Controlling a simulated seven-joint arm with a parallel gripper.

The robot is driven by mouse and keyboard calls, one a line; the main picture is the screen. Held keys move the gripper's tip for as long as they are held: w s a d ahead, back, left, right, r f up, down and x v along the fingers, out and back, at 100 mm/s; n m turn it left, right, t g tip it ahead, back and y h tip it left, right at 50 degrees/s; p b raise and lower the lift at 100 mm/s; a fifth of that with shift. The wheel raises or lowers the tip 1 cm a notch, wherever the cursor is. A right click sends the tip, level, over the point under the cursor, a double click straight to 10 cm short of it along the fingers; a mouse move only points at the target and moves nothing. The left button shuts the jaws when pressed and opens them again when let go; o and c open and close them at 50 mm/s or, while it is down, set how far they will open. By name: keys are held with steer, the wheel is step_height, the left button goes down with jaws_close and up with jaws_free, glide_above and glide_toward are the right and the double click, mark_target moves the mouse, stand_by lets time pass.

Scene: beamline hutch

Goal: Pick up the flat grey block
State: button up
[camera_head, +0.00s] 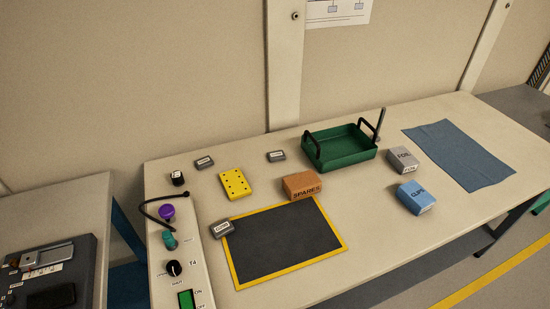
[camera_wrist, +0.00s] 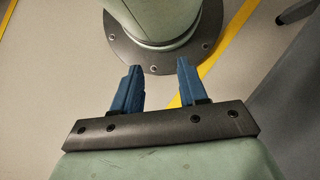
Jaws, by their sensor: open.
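Three small, flat grey blocks with pale labels show in the head view. One grey block (camera_head: 205,162) lies at the back left of the table, and another grey block (camera_head: 276,156) lies to its right, left of the green tray. A third grey block (camera_head: 222,228) lies at the left corner of the dark mat. The pictures do not show which one is meant. My gripper (camera_wrist: 159,68) shows only in the wrist view, its two blue fingers apart with nothing between them. It faces my own base and the floor, away from the blocks.
A green tray (camera_head: 340,159) with black handles stands at the back. An orange box (camera_head: 302,185), a yellow plate (camera_head: 235,184), a grey box (camera_head: 404,161) and a blue box (camera_head: 415,197) stand around. A control panel (camera_head: 190,270) lines the left edge.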

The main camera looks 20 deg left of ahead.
stand_by(0.3)
steer(key=o, duration=1)
